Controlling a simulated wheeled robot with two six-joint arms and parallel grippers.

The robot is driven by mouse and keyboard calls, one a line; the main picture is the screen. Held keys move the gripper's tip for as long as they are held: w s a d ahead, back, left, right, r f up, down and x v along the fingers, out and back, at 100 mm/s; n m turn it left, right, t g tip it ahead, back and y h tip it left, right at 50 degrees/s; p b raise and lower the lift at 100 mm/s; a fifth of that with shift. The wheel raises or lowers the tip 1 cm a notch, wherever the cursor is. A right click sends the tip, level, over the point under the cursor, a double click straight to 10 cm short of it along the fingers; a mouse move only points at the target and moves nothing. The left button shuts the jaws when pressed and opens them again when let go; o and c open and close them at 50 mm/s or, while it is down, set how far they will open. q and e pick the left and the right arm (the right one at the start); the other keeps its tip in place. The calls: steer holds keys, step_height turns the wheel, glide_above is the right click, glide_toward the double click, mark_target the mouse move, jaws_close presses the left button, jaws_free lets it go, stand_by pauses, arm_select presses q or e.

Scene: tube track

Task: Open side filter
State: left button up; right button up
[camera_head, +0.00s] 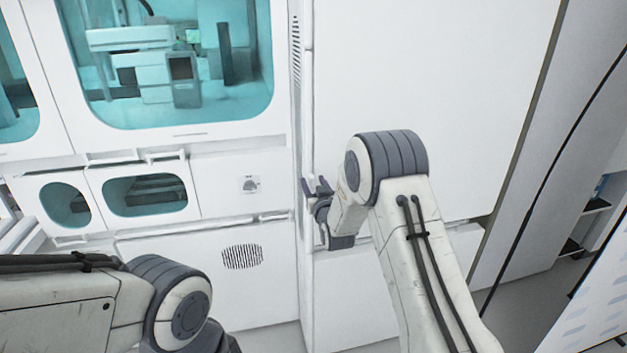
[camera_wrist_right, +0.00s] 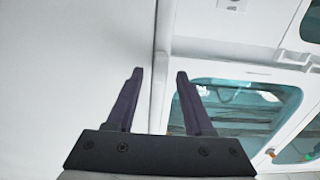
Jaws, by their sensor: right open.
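No part is clearly marked as the side filter, so I cannot tell which panel it is. A large white side panel (camera_head: 430,90) stands right of the machine's front, and its smooth face also fills the left of the right wrist view (camera_wrist_right: 60,70). My right gripper (camera_head: 317,188) is open near the vertical seam between this panel and the front. In the right wrist view its two dark purple fingers (camera_wrist_right: 158,74) are apart with nothing between them. Contact with the panel cannot be judged. My left arm shows at lower left, with its gripper out of view.
The machine front has a large teal window (camera_head: 225,108) and smaller oval windows, one (camera_head: 146,196) in a lower door. A round vent grille (camera_head: 242,257) is on the lower panel. Grey floor (camera_head: 520,310) is free at lower right, near shelves (camera_head: 596,205).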

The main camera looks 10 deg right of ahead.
steer(key=shift+w, duration=0.25)
jaws_close()
stand_by(1.4)
